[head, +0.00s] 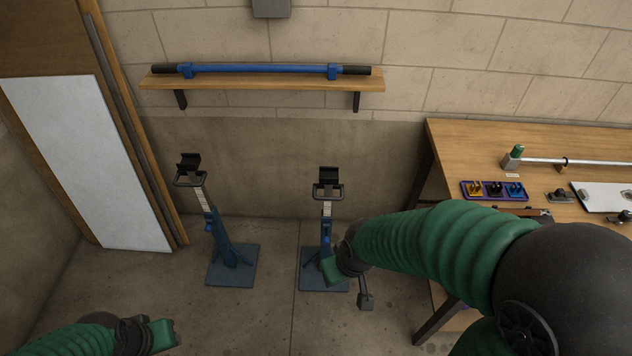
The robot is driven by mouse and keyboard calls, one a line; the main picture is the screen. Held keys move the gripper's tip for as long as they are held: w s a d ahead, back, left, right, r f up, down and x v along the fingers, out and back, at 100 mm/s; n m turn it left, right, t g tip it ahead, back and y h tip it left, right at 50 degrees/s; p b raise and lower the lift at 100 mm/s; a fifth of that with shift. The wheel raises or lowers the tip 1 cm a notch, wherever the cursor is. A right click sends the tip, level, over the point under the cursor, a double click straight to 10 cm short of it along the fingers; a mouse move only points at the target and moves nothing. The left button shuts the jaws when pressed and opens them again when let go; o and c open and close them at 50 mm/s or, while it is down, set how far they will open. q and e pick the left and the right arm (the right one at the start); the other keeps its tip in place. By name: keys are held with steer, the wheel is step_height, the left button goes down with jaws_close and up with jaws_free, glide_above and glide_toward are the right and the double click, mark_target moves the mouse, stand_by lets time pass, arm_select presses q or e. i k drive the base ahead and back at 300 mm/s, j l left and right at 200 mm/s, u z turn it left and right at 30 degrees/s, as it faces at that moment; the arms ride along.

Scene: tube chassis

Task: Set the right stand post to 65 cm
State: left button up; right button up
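The right stand (326,208) stands on a blue square base (312,283). Its post is upright, with a pale marked section and a black cradle and handle on top; the scale is too small to read. A similar left stand (222,235) is beside it. My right gripper (338,272) is at the lower part of the right stand, in front of its post and hiding part of it. Whether it touches or grips anything there is unclear. My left gripper (163,336) is low at the bottom left, apart from both stands, its finger opening not clear.
A wall shelf (260,82) holds a blue tube (258,69) with black ends. A wooden workbench (460,150) on the right carries a coloured tray (494,190) and a silver rod (590,162). A white panel (88,165) leans at left. Floor between the stands is clear.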

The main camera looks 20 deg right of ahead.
mark_target(329, 175)
steer(key=z, duration=0.85)
